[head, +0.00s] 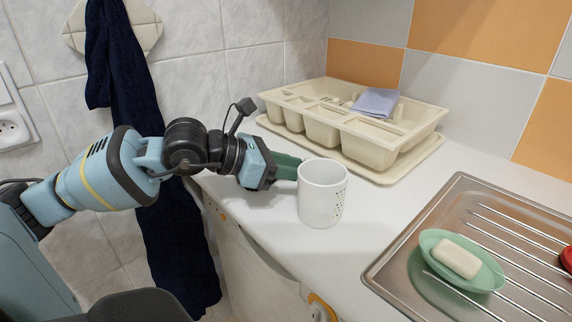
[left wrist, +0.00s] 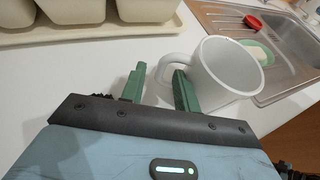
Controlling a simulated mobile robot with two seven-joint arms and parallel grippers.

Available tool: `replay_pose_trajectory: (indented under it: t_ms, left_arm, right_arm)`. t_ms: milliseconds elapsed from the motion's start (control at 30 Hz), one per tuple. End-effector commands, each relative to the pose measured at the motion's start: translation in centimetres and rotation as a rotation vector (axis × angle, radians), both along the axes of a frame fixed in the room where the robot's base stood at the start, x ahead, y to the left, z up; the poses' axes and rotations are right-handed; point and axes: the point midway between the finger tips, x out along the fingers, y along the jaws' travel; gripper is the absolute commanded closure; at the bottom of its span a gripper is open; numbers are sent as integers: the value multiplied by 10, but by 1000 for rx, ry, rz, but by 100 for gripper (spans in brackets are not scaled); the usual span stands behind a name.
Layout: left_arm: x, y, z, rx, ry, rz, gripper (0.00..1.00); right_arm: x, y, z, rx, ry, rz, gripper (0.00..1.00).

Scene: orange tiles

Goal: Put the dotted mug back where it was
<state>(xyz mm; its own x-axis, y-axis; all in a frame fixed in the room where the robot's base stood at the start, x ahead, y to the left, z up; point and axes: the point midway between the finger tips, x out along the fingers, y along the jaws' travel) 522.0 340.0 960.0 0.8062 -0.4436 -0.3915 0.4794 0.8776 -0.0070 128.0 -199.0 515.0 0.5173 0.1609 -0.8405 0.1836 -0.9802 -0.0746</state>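The white dotted mug (head: 322,195) stands upright on the white counter in the head view, with its dots low on the right side. In the left wrist view the mug (left wrist: 232,66) shows its open top and its handle (left wrist: 170,66), which points toward my gripper. My left gripper (head: 288,168) is at the mug's left side. In the left wrist view its green fingers (left wrist: 160,70) are apart, with the handle between them; the right finger reaches into the handle loop. The handle is hidden in the head view. My right gripper is not in view.
A cream dish rack (head: 350,128) with a folded bluish cloth (head: 376,102) stands behind the mug. A metal sink drainer (head: 420,262) with a green soap dish (head: 438,238) and soap (head: 456,259) lies to the right. A dark blue towel (head: 180,240) hangs on the left.

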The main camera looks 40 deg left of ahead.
Motion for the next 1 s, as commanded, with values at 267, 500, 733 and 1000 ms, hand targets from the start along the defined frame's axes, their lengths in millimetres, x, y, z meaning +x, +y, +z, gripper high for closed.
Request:
replay_pose_trajectory:
  t_ms: [267, 500, 733, 1000]
  left_arm:
    - [-6, 3, 4, -2, 2, 1, 69]
    - [-19, 10, 10, -1, 3, 1, 69]
    - [-37, 20, 21, -5, 0, 2, 69]
    - [-64, 36, 34, -3, -2, 3, 69]
  right_arm:
    - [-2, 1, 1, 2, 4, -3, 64]
    - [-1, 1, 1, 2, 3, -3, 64]
    - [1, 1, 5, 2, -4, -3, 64]
    - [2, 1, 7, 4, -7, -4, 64]
